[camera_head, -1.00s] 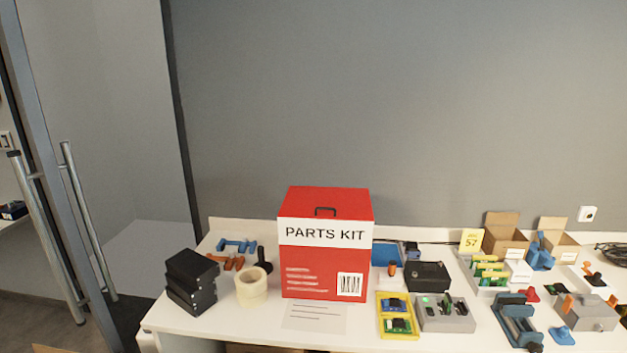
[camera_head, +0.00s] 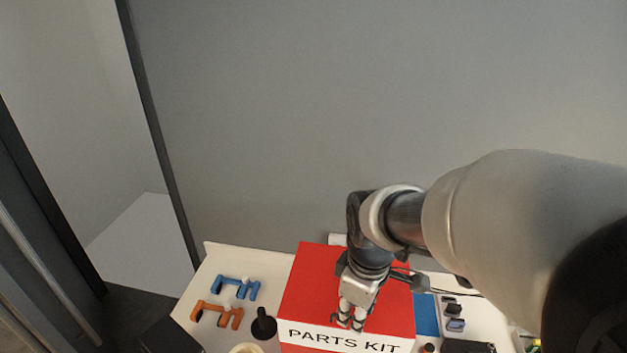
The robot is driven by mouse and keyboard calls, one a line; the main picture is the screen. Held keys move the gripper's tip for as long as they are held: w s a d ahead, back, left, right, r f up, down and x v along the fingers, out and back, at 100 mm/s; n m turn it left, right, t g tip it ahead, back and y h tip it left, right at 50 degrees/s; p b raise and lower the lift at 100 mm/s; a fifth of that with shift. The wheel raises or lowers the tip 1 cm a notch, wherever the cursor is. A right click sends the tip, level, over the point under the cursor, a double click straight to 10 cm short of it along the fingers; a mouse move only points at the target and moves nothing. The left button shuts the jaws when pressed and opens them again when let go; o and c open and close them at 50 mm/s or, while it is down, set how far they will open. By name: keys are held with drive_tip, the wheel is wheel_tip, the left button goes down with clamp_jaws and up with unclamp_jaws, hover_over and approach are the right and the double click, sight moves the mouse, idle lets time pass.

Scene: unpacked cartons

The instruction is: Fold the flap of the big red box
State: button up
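The big red box (camera_head: 312,282) stands on the white table at the lower middle of the head view. Its red top looks flat and closed. The white band reading "PARTS KIT" (camera_head: 310,336) shows along its front, and the rest of the front is below the frame. My gripper (camera_head: 350,324) points down over the front part of the top, just behind the band. Its two fingers look slightly apart. The dark handle on the top is not clearly visible at the fingers, so I cannot tell whether they hold it or touch the box.
Blue (camera_head: 236,287) and orange (camera_head: 217,313) clamp-like parts lie left of the box, with a black knobbed part (camera_head: 264,325) beside it. A tape roll (camera_head: 247,349) and a black block (camera_head: 172,337) are at the bottom edge. A blue panel (camera_head: 427,314) lies to the right. My arm covers the right side.

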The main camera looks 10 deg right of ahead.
drive_tip(key=w+n+p, duration=0.1)
drive_tip(key=w+n+g+p, duration=0.1)
drive_tip(key=p, duration=0.1)
drive_tip(key=w+f+n+p, duration=0.1)
drive_tip(key=n, duration=0.1)
drive_tip(key=shift+w+a, duration=0.3)
drive_tip(key=shift+a, duration=0.05)
drive_tip(key=shift+w+f+b, duration=0.1)
drive_tip(key=shift+f+b, duration=2.3)
drive_tip(key=shift+f, duration=1)
drive_tip(key=shift+c, duration=0.4)
clamp_jaws()
